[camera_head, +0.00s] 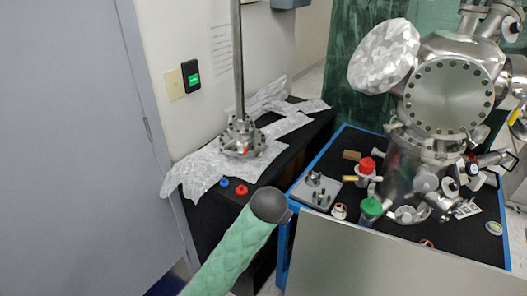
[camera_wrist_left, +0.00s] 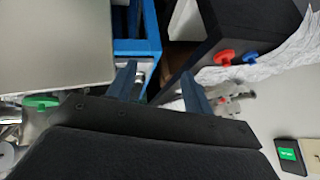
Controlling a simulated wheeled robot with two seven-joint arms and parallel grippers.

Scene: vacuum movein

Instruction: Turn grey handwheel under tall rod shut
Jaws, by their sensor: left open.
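The tall metal rod (camera_head: 238,60) stands upright on a round bolted steel flange (camera_head: 241,137) on the foil-covered black bench. A small red part shows at the flange's front. The grey handwheel cannot be clearly told apart from the flange's metal parts. My left gripper's dark end (camera_head: 270,205) is in front of and below the flange, to its right, apart from it. In the left wrist view the two fingers of the left gripper (camera_wrist_left: 160,88) are spread with nothing between them. Small metal parts (camera_wrist_left: 228,97) show beside the right-hand finger, partly hidden. My right gripper is not in view.
Red (camera_head: 241,190) and blue (camera_head: 224,182) knobs sit at the bench's front edge. A blue-framed cart (camera_head: 328,155) at right carries a large steel chamber (camera_head: 450,95) and loose parts. A grey panel (camera_head: 380,262) fills the lower right. A grey door (camera_head: 65,130) is at left.

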